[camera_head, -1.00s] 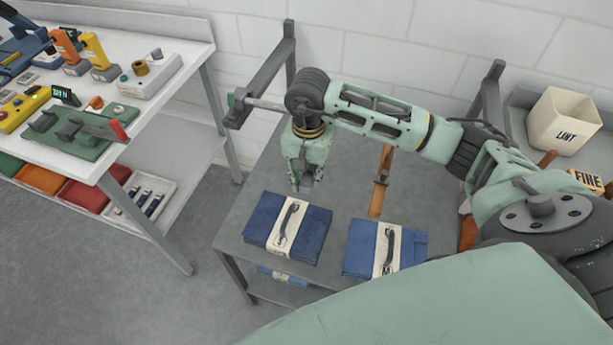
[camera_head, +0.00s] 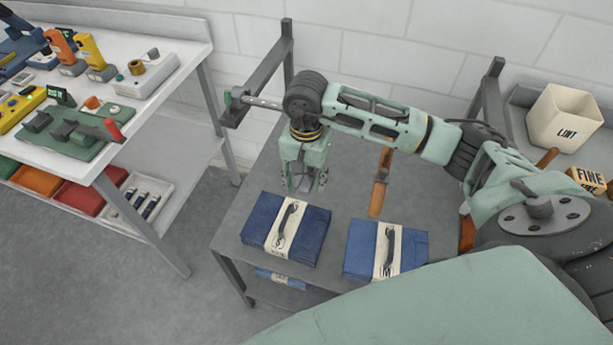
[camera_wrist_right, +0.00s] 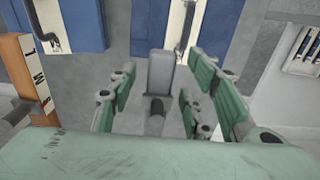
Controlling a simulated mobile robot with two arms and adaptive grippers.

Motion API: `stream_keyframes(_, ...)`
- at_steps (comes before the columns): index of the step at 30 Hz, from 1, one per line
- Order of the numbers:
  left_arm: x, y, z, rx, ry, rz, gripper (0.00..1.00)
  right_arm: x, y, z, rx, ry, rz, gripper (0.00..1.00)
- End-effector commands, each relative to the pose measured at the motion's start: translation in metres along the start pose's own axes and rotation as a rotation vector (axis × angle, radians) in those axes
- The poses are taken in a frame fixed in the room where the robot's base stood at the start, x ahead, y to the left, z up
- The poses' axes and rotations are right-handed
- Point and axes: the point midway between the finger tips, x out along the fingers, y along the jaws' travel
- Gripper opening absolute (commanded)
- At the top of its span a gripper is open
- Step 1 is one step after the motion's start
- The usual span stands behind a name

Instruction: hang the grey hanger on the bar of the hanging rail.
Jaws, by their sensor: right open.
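The hanging rail (camera_head: 267,68) is a dark grey frame on the grey table, with posts left and right. Its pale bar (camera_head: 262,103) shows at the left and then passes out of sight behind my right wrist. My right gripper (camera_head: 306,182) points down over the table, behind the folded blue packs, with its fingers spread. In the right wrist view, a grey piece (camera_wrist_right: 160,72), seemingly the grey hanger, stands between the open green fingers (camera_wrist_right: 160,88), with gaps on both sides. Whether it touches the bar is hidden. My left gripper is out of view.
Two blue packs (camera_head: 260,217) (camera_head: 415,247) lie at the table front. A brown upright (camera_head: 380,183) stands right of the gripper. A white bench (camera_head: 165,90) with tools is at the left, and a LINT bin (camera_head: 565,118) is at the right.

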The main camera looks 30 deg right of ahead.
Motion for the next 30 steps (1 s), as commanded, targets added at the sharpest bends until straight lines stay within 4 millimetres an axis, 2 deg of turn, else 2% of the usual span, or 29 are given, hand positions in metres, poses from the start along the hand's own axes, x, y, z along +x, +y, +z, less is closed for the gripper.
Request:
stream_keyframes(6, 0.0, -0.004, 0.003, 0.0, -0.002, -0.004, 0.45, 0.0, 0.0, 0.0, 0.0, -0.001, 0.001, 0.45)
stream_keyframes(10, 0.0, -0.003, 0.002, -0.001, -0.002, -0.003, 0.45, -0.011, -0.001, 0.0, -0.001, 0.0, -0.003, 0.45)
stream_keyframes(22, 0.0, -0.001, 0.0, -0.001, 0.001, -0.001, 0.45, -0.091, -0.001, -0.001, -0.001, 0.003, -0.003, 0.45)
stream_keyframes(27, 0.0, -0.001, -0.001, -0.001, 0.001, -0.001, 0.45, -0.112, -0.001, -0.001, 0.0, 0.001, -0.001, 0.45)
stream_keyframes(30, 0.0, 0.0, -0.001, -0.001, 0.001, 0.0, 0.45, -0.118, 0.0, 0.0, 0.0, 0.0, -0.001, 0.45)
